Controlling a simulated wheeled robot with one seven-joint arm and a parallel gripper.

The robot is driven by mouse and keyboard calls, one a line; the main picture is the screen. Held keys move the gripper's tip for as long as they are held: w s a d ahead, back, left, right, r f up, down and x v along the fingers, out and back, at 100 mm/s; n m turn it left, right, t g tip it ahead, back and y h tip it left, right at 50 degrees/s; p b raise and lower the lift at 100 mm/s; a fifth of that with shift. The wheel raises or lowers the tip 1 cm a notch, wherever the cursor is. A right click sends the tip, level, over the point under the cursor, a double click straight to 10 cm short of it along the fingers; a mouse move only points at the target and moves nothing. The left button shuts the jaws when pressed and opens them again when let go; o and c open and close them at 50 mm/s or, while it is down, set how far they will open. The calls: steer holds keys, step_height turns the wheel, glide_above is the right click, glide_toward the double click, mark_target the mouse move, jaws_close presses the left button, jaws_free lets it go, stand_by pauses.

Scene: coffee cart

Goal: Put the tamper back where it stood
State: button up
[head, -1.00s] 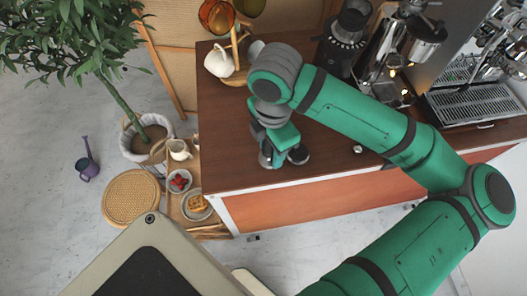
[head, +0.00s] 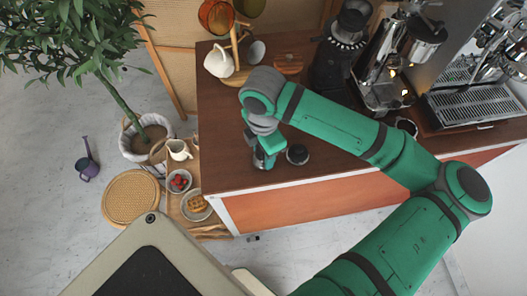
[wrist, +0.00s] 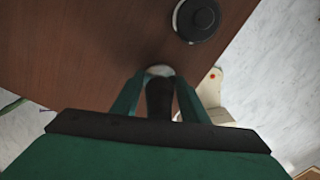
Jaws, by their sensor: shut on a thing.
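My gripper (head: 264,154) is low over the left front part of the brown counter (head: 226,172). In the wrist view its two fingers (wrist: 158,92) are shut on the tamper (wrist: 160,100), around its dark handle. The tamper's pale metal base (wrist: 160,71) shows beyond the fingertips, away from the camera. In the head view the gripper mostly hides the tamper. I cannot tell whether its base touches the counter. A round black piece with a pale rim (head: 297,155) sits just right of the gripper, apart from it. It also shows in the wrist view (wrist: 196,18).
A wooden stand with cups (head: 236,60) and a grinder (head: 343,50) stand at the back. The espresso machine (head: 390,80) is at right. The counter's front edge is close below the gripper. A side shelf with a jug (head: 179,150) and bowls is left.

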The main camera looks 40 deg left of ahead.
steer(key=shift+f, duration=0.1)
steer(key=o, duration=1.3)
steer(key=shift+w, duration=0.1)
steer(key=r, duration=1.2)
steer(key=shift+s+r, duration=0.15)
steer(key=shift+s, duration=0.05)
steer(key=shift+w, duration=0.1)
